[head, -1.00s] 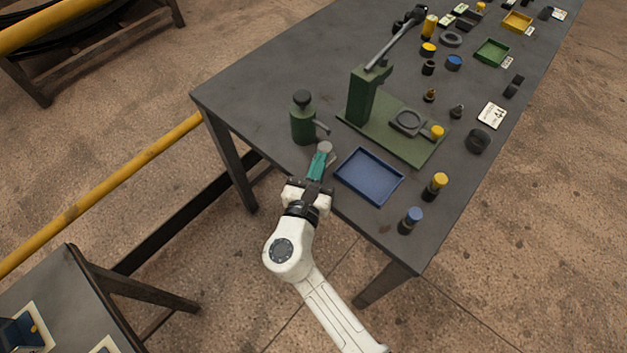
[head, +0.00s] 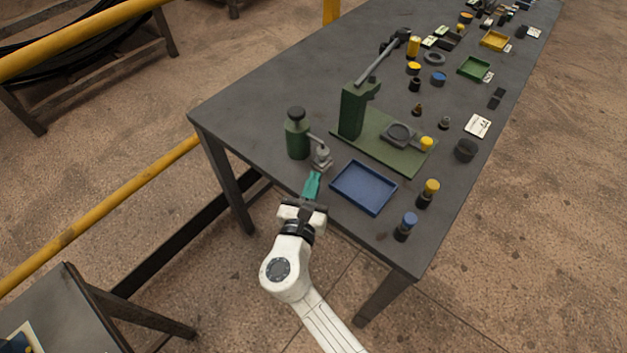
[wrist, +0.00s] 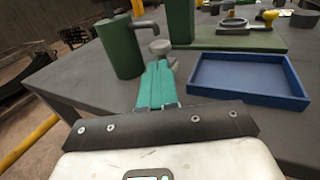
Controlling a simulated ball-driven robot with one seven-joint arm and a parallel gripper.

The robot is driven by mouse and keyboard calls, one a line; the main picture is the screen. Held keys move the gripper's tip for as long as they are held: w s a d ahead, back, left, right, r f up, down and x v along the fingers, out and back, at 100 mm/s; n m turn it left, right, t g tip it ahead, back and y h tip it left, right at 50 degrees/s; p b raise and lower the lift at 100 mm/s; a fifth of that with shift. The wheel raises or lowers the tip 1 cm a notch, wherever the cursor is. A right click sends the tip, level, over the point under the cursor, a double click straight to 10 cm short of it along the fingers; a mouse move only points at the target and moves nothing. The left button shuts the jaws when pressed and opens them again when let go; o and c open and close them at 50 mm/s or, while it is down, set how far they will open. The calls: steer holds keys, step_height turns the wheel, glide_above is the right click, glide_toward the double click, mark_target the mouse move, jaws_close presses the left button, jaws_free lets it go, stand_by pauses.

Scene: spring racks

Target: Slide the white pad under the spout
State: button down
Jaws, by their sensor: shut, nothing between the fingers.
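A green dispenser bottle (head: 297,135) with a black cap stands near the table's left front. Its spout (head: 314,140) reaches right. A small light-grey piece (head: 322,160) sits at the spout's end; I cannot tell whether it is the white pad, and no other clear pad shows. My gripper (head: 316,174) has teal fingers, shut and empty, just in front of the grey piece. In the wrist view, the shut fingers (wrist: 158,62) point at the grey piece (wrist: 160,47) and partly hide it. The bottle (wrist: 120,48) is to their left.
A blue tray (head: 364,187) lies close to the right of my fingers. A green lever press (head: 352,110) stands behind it. Yellow-capped (head: 428,194) and blue-capped (head: 405,227) bottles stand at the right front. The table's left end is clear.

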steer(key=v, duration=0.9)
steer(key=shift+s+a, duration=0.15)
steer(key=shift+s, duration=0.05)
steer(key=c, duration=1.9)
jaws_free()
